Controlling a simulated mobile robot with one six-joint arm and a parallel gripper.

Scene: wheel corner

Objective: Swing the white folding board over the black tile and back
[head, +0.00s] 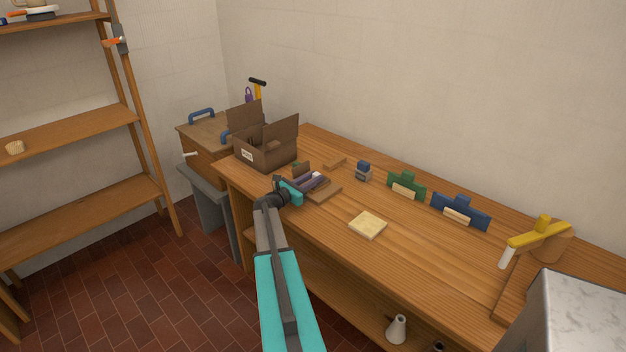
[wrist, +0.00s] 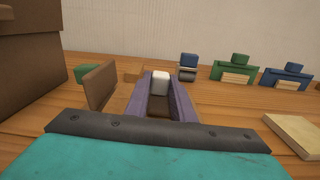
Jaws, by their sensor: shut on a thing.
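My gripper (head: 312,182) is low over the left part of the workbench, with its purple fingers pointing away. In the wrist view, the fingers are shut on a small piece with a white top (wrist: 160,82) and a dark brown lower part. Its full shape is hidden between the fingers, and I cannot tell whether it belongs to the white folding board. A flat brown base (head: 326,193) lies below the fingers. A small brown panel (wrist: 101,86) stands upright to their left, with a green block (wrist: 86,73) behind it. I cannot make out a black tile.
An open cardboard box (head: 266,154) stands just left of the gripper. A pale square plate (head: 368,225) lies to the right. A blue-topped grey block (head: 363,171), a green stand (head: 406,187) and a blue stand (head: 460,211) line the back. The bench's middle front is mostly clear.

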